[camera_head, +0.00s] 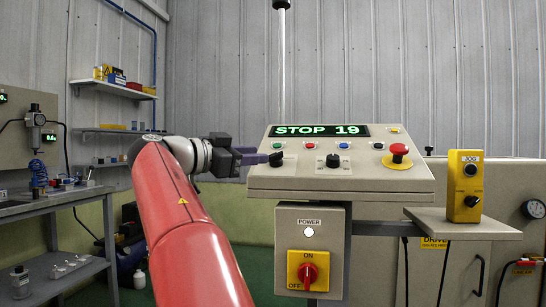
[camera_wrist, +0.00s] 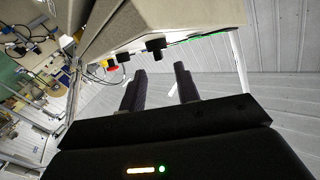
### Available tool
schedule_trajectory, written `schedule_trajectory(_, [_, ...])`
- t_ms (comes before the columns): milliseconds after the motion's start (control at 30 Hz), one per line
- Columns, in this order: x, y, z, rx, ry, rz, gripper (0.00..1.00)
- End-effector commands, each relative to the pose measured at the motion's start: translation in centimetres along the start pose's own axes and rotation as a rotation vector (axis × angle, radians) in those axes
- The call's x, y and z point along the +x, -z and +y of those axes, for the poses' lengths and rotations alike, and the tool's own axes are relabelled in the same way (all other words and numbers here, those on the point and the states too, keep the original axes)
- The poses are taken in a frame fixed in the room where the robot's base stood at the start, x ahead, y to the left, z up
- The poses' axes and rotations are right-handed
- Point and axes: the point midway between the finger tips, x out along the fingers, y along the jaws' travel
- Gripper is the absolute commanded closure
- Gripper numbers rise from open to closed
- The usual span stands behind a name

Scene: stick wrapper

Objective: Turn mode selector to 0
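The control console (camera_head: 340,183) has a display reading "STOP 19". Its sloped face carries a left black knob (camera_head: 276,159) and a right black knob (camera_head: 333,161). Their labels are too small to read, so I cannot tell which is the mode selector. My gripper (camera_head: 268,158) reaches in from the left, its fingertips close to the left knob. In the wrist view my gripper (camera_wrist: 159,76) has its two dark fingers apart with nothing between them. A black knob (camera_wrist: 155,44) lies just beyond the fingertips, apparently not gripped.
A red mushroom button (camera_head: 398,152) and small coloured buttons sit on the console. A yellow jog box (camera_head: 464,187) stands on a side shelf at right. A red on/off switch (camera_head: 309,274) is below. A workbench (camera_head: 50,207) stands at left.

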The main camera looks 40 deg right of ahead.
Motion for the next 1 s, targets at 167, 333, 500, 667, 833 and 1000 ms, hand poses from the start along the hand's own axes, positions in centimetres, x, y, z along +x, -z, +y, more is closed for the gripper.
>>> schedule_trajectory(167, [3.0, 0.1, 0.1, -0.003, -0.004, 0.0, 0.68])
schedule_trajectory(333, [5.5, 0.1, 0.0, -0.004, -0.002, -0.001, 0.68])
schedule_trajectory(500, [6.7, 0.0, 0.0, -0.004, 0.0, -0.002, 0.68])
schedule_trajectory(667, [6.9, 0.0, 0.0, -0.004, 0.001, -0.003, 0.68])
schedule_trajectory(833, [6.9, 0.0, 0.0, -0.004, 0.002, -0.003, 0.75])
schedule_trajectory(1000, [6.8, 0.0, 0.0, -0.004, 0.002, -0.003, 0.97])
